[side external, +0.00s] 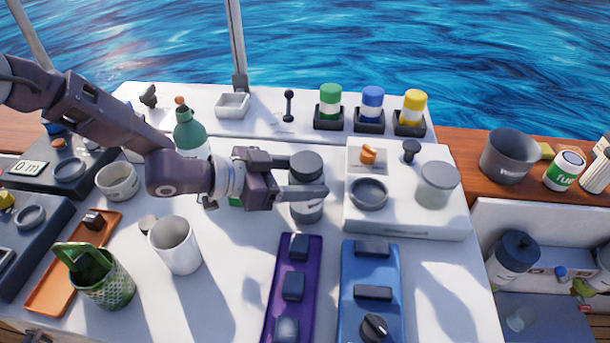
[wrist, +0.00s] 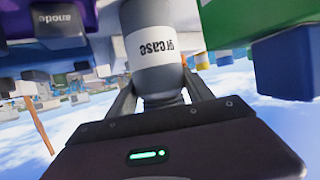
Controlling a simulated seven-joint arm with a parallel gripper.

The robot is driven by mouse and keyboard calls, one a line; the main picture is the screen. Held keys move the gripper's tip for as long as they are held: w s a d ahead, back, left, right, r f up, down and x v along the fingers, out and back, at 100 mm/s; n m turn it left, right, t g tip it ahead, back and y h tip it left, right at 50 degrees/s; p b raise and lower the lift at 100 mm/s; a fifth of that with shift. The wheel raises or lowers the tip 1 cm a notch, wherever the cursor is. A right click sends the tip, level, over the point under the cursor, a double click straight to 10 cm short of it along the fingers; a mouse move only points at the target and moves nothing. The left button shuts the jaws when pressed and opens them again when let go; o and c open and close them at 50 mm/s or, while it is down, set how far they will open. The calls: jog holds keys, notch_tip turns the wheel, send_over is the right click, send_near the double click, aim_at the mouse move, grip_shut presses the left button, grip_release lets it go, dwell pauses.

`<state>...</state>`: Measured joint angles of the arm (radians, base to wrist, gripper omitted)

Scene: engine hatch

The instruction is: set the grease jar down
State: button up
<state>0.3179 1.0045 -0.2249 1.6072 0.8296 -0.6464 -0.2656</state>
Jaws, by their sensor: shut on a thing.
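The grease jar (side external: 306,208) is a grey cylinder with a dark lid, upright in the side view near the middle of the white worktop (side external: 225,290). In the wrist view the grease jar (wrist: 152,47) shows its white label, with the word "grease" appearing upside down. My gripper (side external: 311,191) reaches in from the left, level, with its fingers around the jar's middle. It is shut on the jar; the fingers also show in the wrist view (wrist: 160,92). I cannot tell whether the jar's base touches the worktop.
A white raised unit (side external: 408,217) with a round dark ring and a lidded jar stands close on the right. Purple (side external: 290,262) and blue (side external: 371,270) panels lie in front. A white mug (side external: 175,246) and green basket (side external: 103,280) stand front left. Worktop between mug and purple panel is clear.

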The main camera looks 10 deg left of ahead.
jog(key=o, duration=1.7)
jog(key=shift+f, duration=0.1)
jog(key=shift+o, duration=0.2)
jog(key=v, duration=1.2)
jog(key=shift+r, duration=0.2)
